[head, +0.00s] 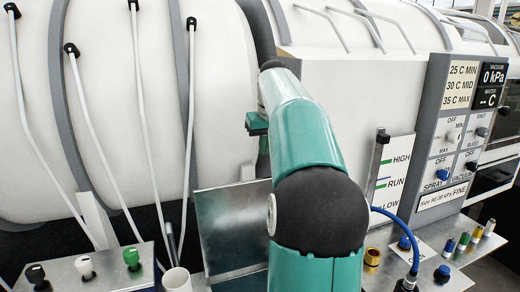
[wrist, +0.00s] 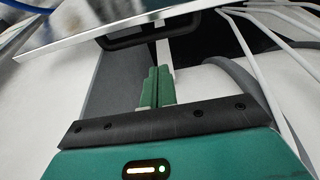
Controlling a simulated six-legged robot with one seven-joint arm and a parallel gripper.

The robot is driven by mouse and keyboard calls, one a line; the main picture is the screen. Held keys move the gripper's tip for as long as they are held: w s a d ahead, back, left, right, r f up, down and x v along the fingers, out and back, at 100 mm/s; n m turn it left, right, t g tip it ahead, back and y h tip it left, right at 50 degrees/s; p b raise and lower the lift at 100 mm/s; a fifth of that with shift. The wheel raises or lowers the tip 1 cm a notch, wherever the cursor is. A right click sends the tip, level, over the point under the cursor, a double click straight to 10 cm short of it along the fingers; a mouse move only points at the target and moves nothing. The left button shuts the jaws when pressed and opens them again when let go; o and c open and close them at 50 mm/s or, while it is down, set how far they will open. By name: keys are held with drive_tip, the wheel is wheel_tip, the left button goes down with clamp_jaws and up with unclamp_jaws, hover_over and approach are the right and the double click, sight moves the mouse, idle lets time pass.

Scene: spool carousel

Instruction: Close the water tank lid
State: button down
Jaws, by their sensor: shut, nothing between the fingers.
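A flat grey metal panel (head: 232,228), which looks like the water tank lid, stands upright left of my arm's elbow in the head view. My arm hides part of that area, and the tank opening cannot be made out. In the wrist view a thin metal plate (wrist: 130,32), likely the same lid, crosses the top, with a dark handle-like frame (wrist: 112,44) beneath it. My gripper's green fingers (wrist: 160,72) are together and empty, pointing towards the frame; I cannot tell whether they touch it. In the head view only a bit of my gripper (head: 257,124) shows behind the arm.
A large white drum (head: 110,110) with thin white tubes fills the left. A control panel (head: 462,130) with knobs stands at the right. A level scale (head: 392,175), a blue hose (head: 405,225) and coloured fittings are right of my arm. Capped knobs (head: 85,267) stand at front left.

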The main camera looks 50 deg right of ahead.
drive_tip(key=x, duration=0.7)
drive_tip(key=shift+s+a+f, duration=0.15)
drive_tip(key=shift+s+f, duration=0.1)
drive_tip(key=s+a, duration=0.1)
drive_tip(key=s, duration=0.2)
drive_tip(key=shift+a+r, duration=0.1)
drive_tip(key=shift+a, duration=0.3)
